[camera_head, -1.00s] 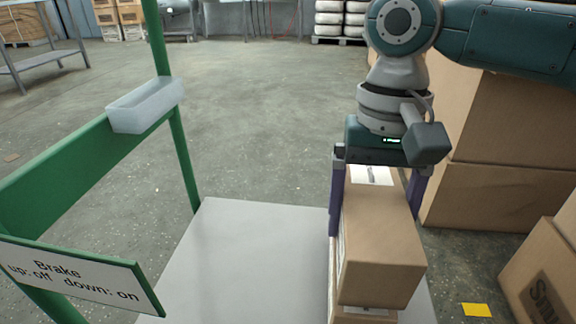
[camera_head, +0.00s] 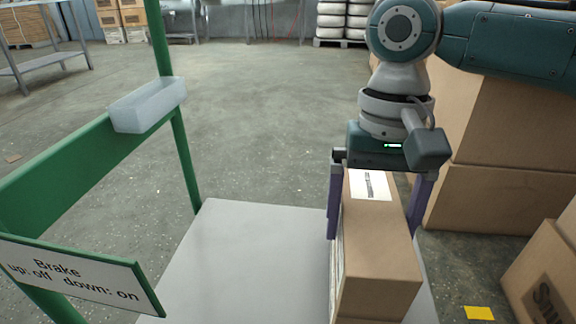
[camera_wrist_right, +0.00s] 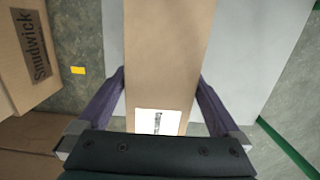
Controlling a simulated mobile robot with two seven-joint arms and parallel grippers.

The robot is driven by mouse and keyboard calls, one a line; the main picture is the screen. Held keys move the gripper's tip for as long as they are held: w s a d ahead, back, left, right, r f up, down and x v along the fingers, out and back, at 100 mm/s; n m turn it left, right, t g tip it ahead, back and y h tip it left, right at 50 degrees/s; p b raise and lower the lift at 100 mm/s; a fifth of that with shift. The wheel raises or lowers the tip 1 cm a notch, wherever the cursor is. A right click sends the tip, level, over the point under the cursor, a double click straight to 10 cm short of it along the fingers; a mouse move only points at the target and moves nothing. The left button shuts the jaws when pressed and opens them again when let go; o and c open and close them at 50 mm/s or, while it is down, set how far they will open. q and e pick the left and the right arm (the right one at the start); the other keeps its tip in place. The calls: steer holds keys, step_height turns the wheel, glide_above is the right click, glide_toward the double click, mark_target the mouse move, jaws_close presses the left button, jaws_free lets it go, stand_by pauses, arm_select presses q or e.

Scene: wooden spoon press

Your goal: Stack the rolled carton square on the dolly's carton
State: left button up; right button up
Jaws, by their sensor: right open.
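A brown carton (camera_head: 382,250) with a white label on top stands on the right part of the dolly's grey deck (camera_head: 235,255). Its long axis runs toward me, and its base is cut off by the bottom edge of the head view. The dolly's own carton beneath it is hidden now. My right gripper (camera_head: 377,220) is open, its purple fingers on either side of the carton's far end. In the right wrist view the carton (camera_wrist_right: 170,50) lies between the fingertips; I cannot tell whether they touch it. My left gripper is out of view.
The dolly's green frame (camera_head: 90,165) carries a pale tray (camera_head: 148,105) and a brake sign (camera_head: 80,275). Large cartons (camera_head: 485,195) stand close on the right, with a printed carton (camera_head: 548,275) nearer me. A yellow marker (camera_head: 479,313) lies on the floor. Floor behind the dolly is clear.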

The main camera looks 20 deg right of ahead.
steer(key=r+p, duration=0.1)
steer(key=r, duration=0.2)
steer(key=r+p, duration=0.2)
steer(key=r, duration=0.1)
steer(key=w+r+p, duration=0.1)
steer(key=r+p, duration=0.1)
steer(key=r, duration=0.1)
steer(key=shift+d+r, duration=0.2)
steer(key=shift+r, duration=0.1)
steer(key=shift+r+p, duration=0.4)
steer(key=shift+r, duration=0.1)
